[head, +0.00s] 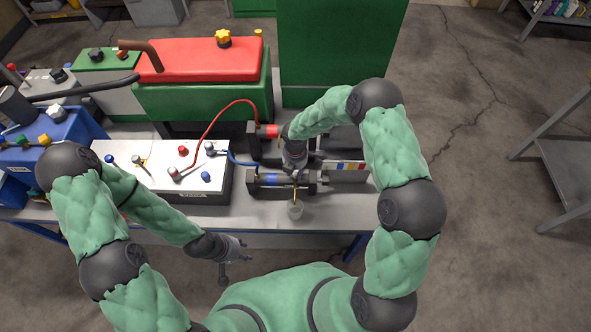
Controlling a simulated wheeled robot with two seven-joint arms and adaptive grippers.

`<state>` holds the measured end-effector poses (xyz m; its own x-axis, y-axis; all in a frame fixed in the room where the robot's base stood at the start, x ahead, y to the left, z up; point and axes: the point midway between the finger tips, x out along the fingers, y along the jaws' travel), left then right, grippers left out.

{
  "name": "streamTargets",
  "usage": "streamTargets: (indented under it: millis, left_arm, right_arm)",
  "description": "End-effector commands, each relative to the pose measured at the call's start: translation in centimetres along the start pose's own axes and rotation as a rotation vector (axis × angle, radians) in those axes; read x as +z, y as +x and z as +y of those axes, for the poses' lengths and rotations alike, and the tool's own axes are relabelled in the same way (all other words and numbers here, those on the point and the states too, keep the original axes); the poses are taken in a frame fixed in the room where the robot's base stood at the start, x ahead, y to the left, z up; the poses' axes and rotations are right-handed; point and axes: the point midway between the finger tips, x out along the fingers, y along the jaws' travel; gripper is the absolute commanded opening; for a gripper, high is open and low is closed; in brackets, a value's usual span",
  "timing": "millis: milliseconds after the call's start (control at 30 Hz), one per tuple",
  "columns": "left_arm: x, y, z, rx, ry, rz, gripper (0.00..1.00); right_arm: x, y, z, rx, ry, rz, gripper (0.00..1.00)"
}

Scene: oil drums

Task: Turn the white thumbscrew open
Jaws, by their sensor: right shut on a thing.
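My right gripper (294,170) points down at the black fixture (268,188) with a blue band near the table's front edge. It is shut on a small part there, which the gripper mostly hides. I cannot tell whether that part is the white thumbscrew, and no thumbscrew shows clearly as white beside it. A thin amber line (295,194) runs below the gripper toward a small clear cup (295,211) at the table edge. My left gripper (236,264) is open and empty in front of the table edge, apart from everything.
A white box (140,190) with several knobs stands left of the fixture, joined by red and blue cables (240,160). A blue container (30,135) stands far left. A grey shelf (560,150) is at right; floor between is clear.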

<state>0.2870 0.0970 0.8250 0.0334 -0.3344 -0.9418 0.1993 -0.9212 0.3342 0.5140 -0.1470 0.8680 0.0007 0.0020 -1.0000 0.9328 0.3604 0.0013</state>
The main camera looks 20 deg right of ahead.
Motion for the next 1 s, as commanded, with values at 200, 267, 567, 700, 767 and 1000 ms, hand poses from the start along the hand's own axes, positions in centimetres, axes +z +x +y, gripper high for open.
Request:
streamTargets:
  millis: [200,267,567,700,767,1000]
  left_arm:
    - [0.00,-0.07,0.02,0.000,0.000,0.000,0.40]
    - [0.00,-0.07,0.02,0.000,0.000,0.000,0.40]
    - [0.00,-0.07,0.02,0.000,0.000,0.000,0.40]
    - [0.00,-0.06,0.02,0.000,0.000,0.000,0.40]
    - [0.00,-0.06,0.02,0.000,0.000,0.000,0.40]
    - [-0.01,-0.06,0.02,0.000,0.000,0.000,0.40]
  right_arm:
    - [-0.27,-0.02,0.11,0.003,-0.018,0.003,0.00]
    - [-0.28,-0.01,0.10,0.003,-0.019,0.003,0.00]
    - [-0.30,0.02,0.05,0.002,-0.018,0.003,0.00]
    - [-0.24,0.03,0.02,0.001,-0.018,0.002,0.56]
    - [-0.20,0.03,0.00,0.000,-0.017,0.002,0.56]
    - [-0.08,-0.07,0.00,0.000,-0.016,0.001,0.56]
